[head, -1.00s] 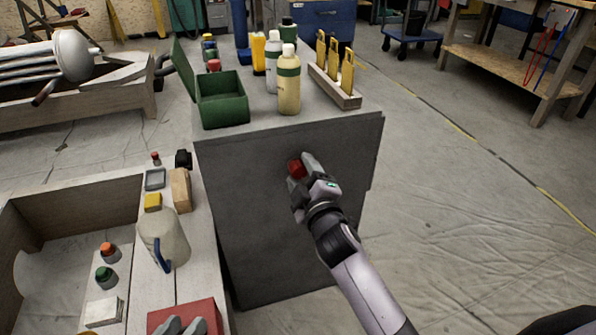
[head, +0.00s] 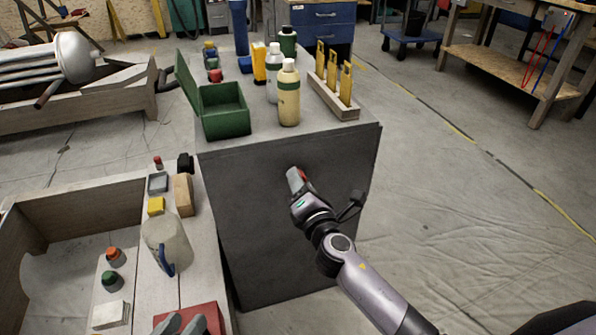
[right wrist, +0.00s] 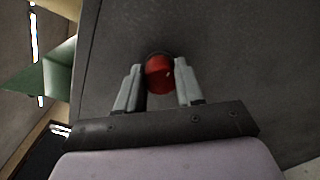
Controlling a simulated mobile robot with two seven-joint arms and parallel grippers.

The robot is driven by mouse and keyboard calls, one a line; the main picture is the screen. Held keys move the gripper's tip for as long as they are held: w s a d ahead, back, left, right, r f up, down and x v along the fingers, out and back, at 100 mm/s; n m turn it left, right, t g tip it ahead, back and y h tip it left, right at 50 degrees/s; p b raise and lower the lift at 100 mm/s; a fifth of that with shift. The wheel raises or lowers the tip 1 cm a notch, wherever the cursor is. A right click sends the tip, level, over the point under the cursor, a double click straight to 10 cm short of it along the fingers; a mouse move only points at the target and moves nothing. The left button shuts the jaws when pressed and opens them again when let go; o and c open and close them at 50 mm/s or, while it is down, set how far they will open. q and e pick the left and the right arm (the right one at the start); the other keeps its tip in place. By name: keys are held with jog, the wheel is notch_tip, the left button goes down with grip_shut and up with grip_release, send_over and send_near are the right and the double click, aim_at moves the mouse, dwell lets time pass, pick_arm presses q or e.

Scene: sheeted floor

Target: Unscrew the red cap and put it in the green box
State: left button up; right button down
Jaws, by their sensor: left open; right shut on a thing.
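The red cap (right wrist: 160,74) is on the dark front panel (head: 270,225) of the bench, between the fingers of my right gripper (right wrist: 158,88). In the head view the cap (head: 303,174) is mostly hidden by that gripper (head: 297,178), which is shut on it. I cannot tell how far it is unscrewed. The green box (head: 225,124) stands on the bench top with its lid raised at the left. A green shape at the left of the right wrist view seems to be this box (right wrist: 57,78). My left gripper (head: 183,324) is open at the bottom edge, by a red block (head: 203,316).
A cream bottle (head: 288,100), several other bottles and a wooden rack (head: 335,103) with yellow pieces stand right of the box. A jug (head: 167,243) and small blocks stand on the lower left table.

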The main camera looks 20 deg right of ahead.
jog(key=n+p, duration=0.1)
jog(key=n, duration=0.5)
jog(key=shift+a+p, duration=0.2)
jog(key=shift+p, duration=0.1)
jog(key=c, duration=0.6)
grip_release()
jog(key=shift+f, duration=0.1)
jog(key=shift+c, duration=0.2)
pick_arm(q)
jog(key=shift+r, duration=1.25)
pick_arm(e)
jog(key=shift+d, duration=0.1)
jog(key=shift+c, duration=0.7)
